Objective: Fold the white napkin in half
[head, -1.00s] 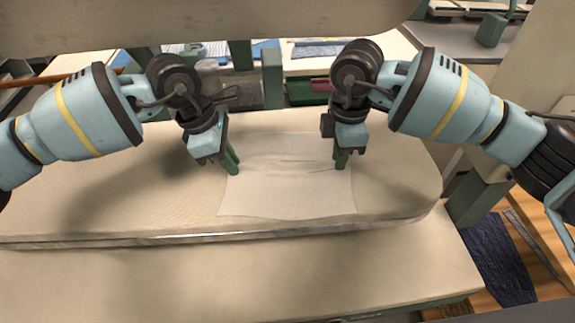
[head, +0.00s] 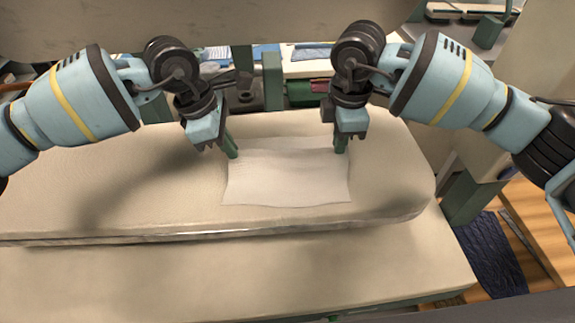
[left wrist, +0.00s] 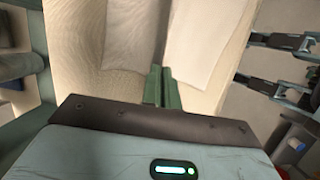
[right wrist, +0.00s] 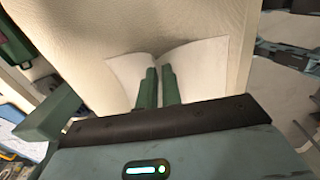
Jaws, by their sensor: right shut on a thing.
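The white napkin (head: 288,180) lies on the padded cream board, with a faint crease line across its far part in the head view. It also shows in the left wrist view (left wrist: 195,45) and the right wrist view (right wrist: 195,65). My left gripper (head: 232,152) is at the napkin's left edge, its two green fingers together (left wrist: 161,87); whether cloth is between them is hidden. My right gripper (head: 340,148) is shut on the napkin near its far right corner. Its fingers (right wrist: 159,86) show a narrow gap, and cloth shows on both sides of them.
The padded board (head: 120,190) has free room left and right of the napkin. A lower cream surface (head: 240,270) lies in front. A beige panel (head: 210,20) hangs above my grippers. Dark blue cloth (head: 492,255) lies at the lower right.

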